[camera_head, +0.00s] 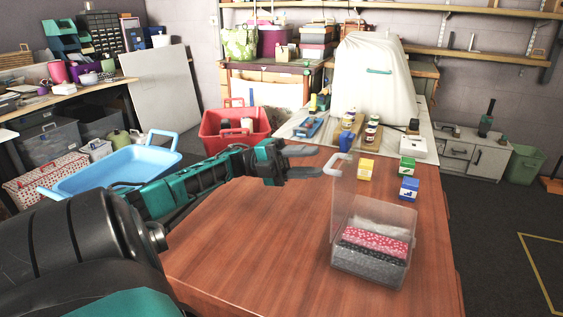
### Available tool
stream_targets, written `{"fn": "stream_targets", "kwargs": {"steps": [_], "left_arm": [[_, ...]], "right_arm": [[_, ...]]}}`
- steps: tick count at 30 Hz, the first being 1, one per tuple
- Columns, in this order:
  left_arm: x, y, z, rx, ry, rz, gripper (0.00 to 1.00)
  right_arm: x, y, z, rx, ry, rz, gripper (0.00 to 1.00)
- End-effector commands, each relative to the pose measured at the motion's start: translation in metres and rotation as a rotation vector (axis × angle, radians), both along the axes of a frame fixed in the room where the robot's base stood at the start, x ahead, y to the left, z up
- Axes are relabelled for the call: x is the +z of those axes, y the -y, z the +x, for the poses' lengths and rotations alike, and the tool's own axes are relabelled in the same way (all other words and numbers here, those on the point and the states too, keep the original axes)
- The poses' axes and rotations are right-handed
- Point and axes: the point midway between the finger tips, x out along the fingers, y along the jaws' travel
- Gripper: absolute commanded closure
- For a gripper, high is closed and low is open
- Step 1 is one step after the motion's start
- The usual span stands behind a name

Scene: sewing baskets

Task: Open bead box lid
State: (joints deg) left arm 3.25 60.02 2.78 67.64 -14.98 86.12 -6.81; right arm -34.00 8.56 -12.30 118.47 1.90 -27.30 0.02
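A clear box (347,265) stands on the wooden table at the front right, and I take it to be the bead box. Its clear lid (390,212) appears raised, standing up at the back of the box. Pink spotted, black and pale contents show inside. My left gripper (319,161) reaches in from the left over the table, behind and to the left of the box and apart from it. Its grey fingers are spread and nothing shows between them. My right gripper is out of view.
Yellow (366,168), green (407,166) and blue (409,189) small boxes stand behind the clear box. A red basket (216,139) and a blue tub (125,170) are beyond my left arm. The wooden table (270,250) is bare left of the box.

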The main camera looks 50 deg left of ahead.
Motion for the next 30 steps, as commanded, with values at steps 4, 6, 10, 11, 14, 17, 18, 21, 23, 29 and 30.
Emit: {"fn": "stream_targets", "kwargs": {"steps": [4,6,10,11,14,17,18,21,23,29,30], "left_arm": [[-0.010,-0.031,-0.014,0.006,0.000,0.001,0.62],[-0.014,-0.044,-0.020,0.005,0.001,0.002,0.62],[-0.020,-0.064,-0.031,0.004,0.002,0.001,0.62],[-0.021,-0.068,-0.033,0.003,0.001,0.001,0.62],[-0.024,-0.078,-0.038,0.002,0.003,0.000,0.62],[-0.025,-0.085,-0.041,0.001,0.003,0.001,0.62],[-0.026,-0.087,-0.043,0.001,0.002,0.001,0.62],[-0.026,-0.090,-0.044,-0.001,0.001,0.001,0.62],[-0.026,-0.090,-0.045,-0.001,0.001,0.001,0.62],[-0.026,-0.090,-0.045,-0.001,0.001,0.001,0.62],[-0.026,-0.090,-0.045,-0.001,0.001,0.001,0.62]], "right_arm": [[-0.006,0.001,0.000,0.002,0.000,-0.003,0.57],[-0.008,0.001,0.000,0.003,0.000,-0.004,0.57],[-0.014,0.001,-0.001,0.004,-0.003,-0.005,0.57],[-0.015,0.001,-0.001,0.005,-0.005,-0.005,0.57],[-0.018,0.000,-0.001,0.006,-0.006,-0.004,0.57],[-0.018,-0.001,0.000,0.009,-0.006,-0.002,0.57],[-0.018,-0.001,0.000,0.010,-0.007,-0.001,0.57],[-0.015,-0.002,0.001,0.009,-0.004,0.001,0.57],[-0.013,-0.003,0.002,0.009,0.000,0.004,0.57],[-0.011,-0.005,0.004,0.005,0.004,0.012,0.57],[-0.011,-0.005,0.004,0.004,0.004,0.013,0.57]]}}
